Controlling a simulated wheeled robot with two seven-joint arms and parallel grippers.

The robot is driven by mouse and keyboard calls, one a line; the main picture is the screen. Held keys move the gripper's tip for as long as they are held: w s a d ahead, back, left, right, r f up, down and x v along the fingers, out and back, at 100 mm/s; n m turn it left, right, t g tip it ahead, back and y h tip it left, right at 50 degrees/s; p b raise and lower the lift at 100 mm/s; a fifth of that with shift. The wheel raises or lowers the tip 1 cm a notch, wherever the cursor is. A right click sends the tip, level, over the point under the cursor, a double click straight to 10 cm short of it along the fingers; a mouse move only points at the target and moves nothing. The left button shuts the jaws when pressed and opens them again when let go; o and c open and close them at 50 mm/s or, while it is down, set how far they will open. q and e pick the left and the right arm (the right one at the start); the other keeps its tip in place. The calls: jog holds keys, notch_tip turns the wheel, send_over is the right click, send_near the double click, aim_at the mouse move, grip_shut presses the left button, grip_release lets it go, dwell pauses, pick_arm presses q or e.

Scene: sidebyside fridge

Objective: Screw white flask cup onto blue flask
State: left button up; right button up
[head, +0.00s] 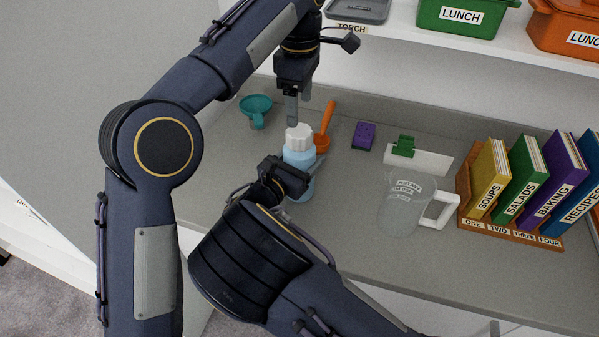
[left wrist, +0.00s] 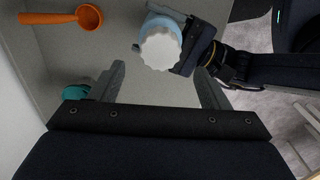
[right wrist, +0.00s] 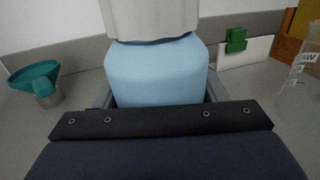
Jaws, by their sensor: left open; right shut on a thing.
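The blue flask (head: 299,158) stands upright on the grey counter, and the white flask cup (head: 299,136) sits on its top; how far it is screwed on cannot be told. My right gripper (head: 300,176) is shut on the blue flask's body from the front. The right wrist view shows the light blue body (right wrist: 156,72) between the fingers and the white cup (right wrist: 150,18) above. My left gripper (head: 298,108) is open above the cup, pointing down and apart from it. In the left wrist view the cup (left wrist: 160,50) lies beyond the open fingers (left wrist: 158,88).
A purple sponge (head: 364,135), a green clip (head: 404,146), a clear jug (head: 408,205) and a book rack (head: 510,232) stand to the right. A shelf overhangs the back.

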aim_at(299, 130)
pick_arm(q)
jog(key=shift+f, duration=4)
jog(key=shift+c, duration=0.2)
